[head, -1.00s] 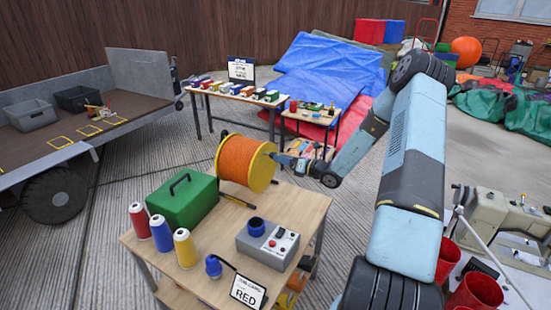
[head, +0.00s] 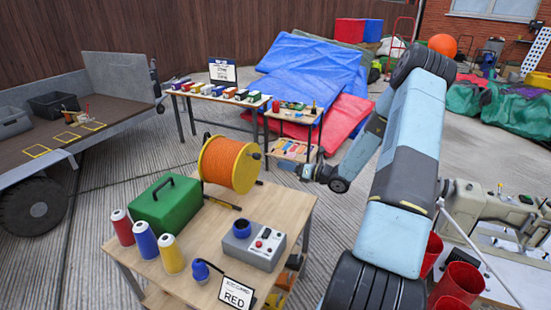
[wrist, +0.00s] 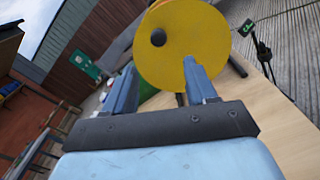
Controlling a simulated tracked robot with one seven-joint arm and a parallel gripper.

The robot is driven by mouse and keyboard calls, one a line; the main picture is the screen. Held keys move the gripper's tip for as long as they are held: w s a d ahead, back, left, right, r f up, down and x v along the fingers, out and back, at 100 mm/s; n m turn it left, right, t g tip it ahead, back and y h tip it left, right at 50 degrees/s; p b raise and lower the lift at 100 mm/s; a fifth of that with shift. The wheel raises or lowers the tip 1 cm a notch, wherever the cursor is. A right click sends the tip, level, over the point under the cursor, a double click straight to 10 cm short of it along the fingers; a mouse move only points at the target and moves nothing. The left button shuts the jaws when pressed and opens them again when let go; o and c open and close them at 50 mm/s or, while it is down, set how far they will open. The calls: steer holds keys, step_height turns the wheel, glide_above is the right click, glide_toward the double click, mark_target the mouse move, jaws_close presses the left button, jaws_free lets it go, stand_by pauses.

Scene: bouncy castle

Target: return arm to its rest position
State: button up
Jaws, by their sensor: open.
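My arm (head: 408,150) reaches forward on the right of the head view, bent at a raised elbow. My gripper (head: 282,164) hangs at its lower end, just right of the orange cable reel (head: 228,164). In the wrist view my gripper (wrist: 158,66) has its two fingers apart with nothing between them. The reel's yellow disc (wrist: 185,40) stands beyond the fingertips, apart from them as far as I can tell. In the head view the reel stands upright on the wooden table (head: 205,230).
The table also holds a green toolbox (head: 167,203), several thread cones (head: 146,240), a grey control box (head: 254,246) and a RED sign (head: 236,292). Red buckets (head: 460,282) and a sewing machine (head: 480,212) stand right of my arm. A trailer (head: 60,150) is at left.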

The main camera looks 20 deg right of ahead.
steer(key=shift+r, duration=0.1)
steer(key=s+a+r+n+g+h, duration=0.3)
steer(key=s+a+r+n+g, duration=0.9)
steer(key=s+a+r+n, duration=0.5)
steer(key=s+d+r+n+t+h, duration=0.2)
steer(key=s+r+n+h, duration=0.3)
steer(key=s, duration=0.5)
steer(key=s+d+r+n+t+h, duration=0.2)
steer(key=s+d+r+n+h, duration=0.2)
steer(key=s+r+n, duration=0.6)
steer(key=shift+s+r+n+t+h, duration=0.2)
steer(key=shift+s+n+t+h, duration=0.15)
steer(key=shift+n+t+h, duration=0.05)
